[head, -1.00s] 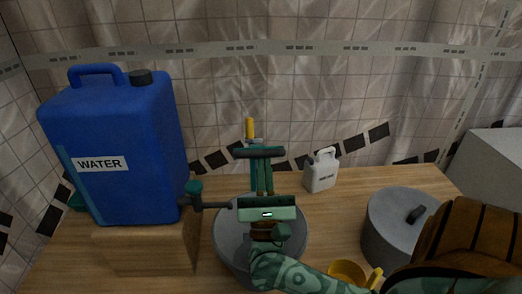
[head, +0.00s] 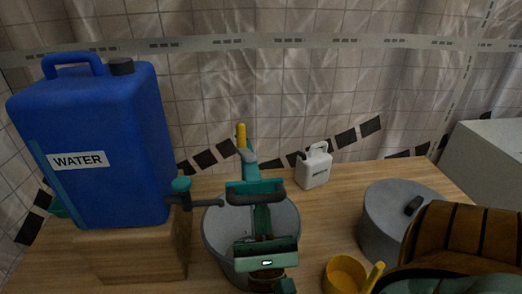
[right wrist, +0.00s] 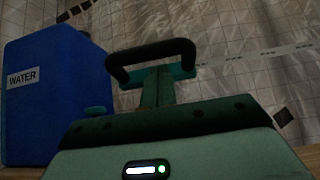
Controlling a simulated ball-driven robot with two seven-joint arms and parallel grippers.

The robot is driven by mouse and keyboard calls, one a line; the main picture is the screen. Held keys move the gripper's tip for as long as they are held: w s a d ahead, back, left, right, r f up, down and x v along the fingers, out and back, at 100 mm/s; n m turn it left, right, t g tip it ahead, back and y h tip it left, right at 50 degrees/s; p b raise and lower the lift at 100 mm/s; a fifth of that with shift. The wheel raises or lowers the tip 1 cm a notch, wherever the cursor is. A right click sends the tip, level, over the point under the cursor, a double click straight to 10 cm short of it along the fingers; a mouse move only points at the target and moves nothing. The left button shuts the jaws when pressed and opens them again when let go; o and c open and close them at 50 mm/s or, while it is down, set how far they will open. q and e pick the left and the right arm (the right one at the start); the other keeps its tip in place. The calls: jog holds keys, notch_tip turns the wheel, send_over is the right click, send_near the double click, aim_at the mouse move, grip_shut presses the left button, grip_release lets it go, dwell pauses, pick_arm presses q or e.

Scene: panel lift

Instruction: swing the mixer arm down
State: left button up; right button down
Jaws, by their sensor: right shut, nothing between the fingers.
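My right gripper (head: 256,188) is shut and empty. It stands above the grey pot (head: 291,222), in front of an upright yellow handle (head: 241,135). In the right wrist view the gripper's dark-barred tip (right wrist: 152,54) shows against the wall, with nothing held. My left gripper is not in view.
A blue water jug (head: 120,150) stands on a wooden block (head: 135,250) at left, its tap (head: 182,190) reaching toward the pot. A small white canister (head: 313,170), a lidded grey pot (head: 380,225) and a yellow cup (head: 345,272) are on the right. Some table between is bare.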

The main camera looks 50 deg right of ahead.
jog(key=b+v, duration=0.2)
jog(key=v, duration=1.4)
jog(key=shift+a+f, duration=0.15)
jog(key=shift+f, duration=0.05)
jog(key=shift+s, duration=0.1)
